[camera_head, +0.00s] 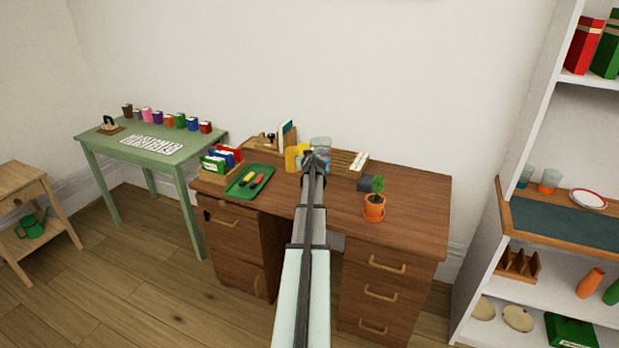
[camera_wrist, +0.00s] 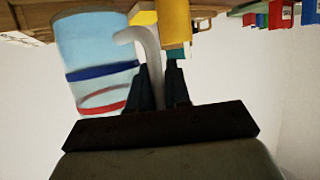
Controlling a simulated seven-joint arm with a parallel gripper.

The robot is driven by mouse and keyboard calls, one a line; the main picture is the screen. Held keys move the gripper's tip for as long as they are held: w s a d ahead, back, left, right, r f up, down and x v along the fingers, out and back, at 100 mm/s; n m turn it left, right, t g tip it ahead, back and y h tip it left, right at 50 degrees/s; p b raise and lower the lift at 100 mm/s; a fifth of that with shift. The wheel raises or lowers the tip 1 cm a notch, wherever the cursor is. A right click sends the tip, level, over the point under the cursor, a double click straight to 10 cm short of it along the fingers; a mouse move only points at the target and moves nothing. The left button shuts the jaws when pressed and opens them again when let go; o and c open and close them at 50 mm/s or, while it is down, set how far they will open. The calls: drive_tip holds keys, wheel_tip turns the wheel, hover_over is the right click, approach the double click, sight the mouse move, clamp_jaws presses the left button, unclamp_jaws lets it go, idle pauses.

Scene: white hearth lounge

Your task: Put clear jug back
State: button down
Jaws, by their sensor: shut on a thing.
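The clear jug (camera_head: 321,143) shows at the back of the brown desk (camera_head: 420,190), partly hidden behind my gripper (camera_head: 315,160). The wrist view is upside down and shows the jug (camera_wrist: 95,45) as a see-through, bluish cylinder with a blue band and a red band. Its pale curved handle (camera_wrist: 152,50) is between the fingers of my gripper (camera_wrist: 160,85), which is shut on it. A yellow thing (camera_wrist: 175,20) is close beside the handle; I cannot tell whether they touch. Whether the jug's base rests on the desk is not clear.
A slotted wooden rack (camera_head: 345,163) is right of the jug. The desk's right part is clear. A white shelf (camera_head: 530,130) stands at right.

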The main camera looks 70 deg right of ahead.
drive_tip(key=shift+f, duration=3.25)
drive_tip(key=shift+f, duration=0.15)
drive_tip(key=c, duration=1.1)
unclamp_jaws()
drive_tip(key=shift+s+a+r, duration=0.1)
drive_tip(key=shift+r, duration=0.1)
drive_tip(key=v, duration=1.1)
drive_tip(key=shift+s+a, duration=0.15)
drive_tip(key=shift+a, duration=0.2)
